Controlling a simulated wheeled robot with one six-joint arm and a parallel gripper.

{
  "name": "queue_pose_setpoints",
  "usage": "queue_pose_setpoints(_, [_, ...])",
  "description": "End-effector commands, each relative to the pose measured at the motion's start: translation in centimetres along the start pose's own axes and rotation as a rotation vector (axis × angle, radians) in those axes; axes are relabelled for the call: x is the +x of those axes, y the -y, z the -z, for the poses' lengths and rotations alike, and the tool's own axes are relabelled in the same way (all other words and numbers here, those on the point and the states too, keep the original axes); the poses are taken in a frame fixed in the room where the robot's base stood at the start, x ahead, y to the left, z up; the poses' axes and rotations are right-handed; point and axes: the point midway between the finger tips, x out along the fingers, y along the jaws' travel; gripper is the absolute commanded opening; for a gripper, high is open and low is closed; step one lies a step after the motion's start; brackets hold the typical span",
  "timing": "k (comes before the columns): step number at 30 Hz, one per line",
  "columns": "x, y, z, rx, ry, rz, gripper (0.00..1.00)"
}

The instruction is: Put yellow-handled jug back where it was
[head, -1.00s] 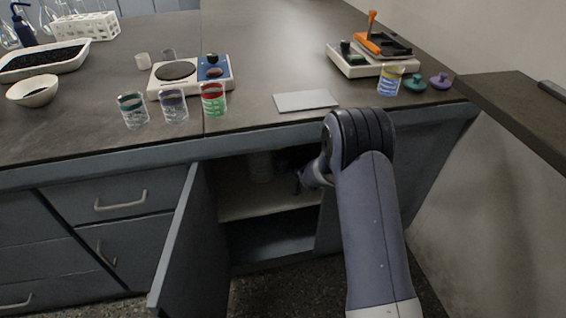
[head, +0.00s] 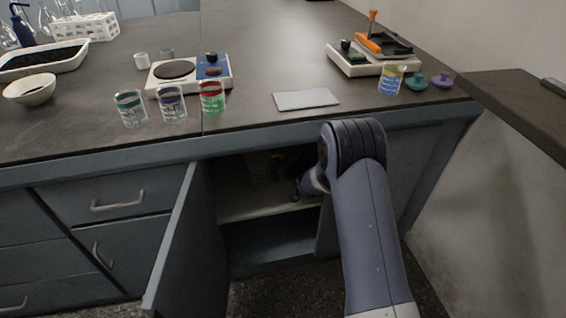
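My arm bends down in front of the bench and reaches into the cabinet from the right. My gripper (head: 299,188) is a dark shape inside the opening, right of the pale vessel. Shadow and my own arm hide its fingers, so I cannot tell whether it holds anything.
The cabinet door (head: 178,250) stands open on the left. A dark ledge (head: 520,115) juts in at right.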

Motion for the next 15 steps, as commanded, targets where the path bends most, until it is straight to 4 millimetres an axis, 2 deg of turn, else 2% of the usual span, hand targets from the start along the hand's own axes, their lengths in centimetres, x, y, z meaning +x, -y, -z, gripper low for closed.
queue_pose_setpoints(4, [-0.01, 0.00, 0.02, 0.000, 0.000, 0.000, 0.33])
queue_pose_setpoints(15, [-0.61, -0.02, 0.42, 0.001, 0.000, 0.000, 0.33])
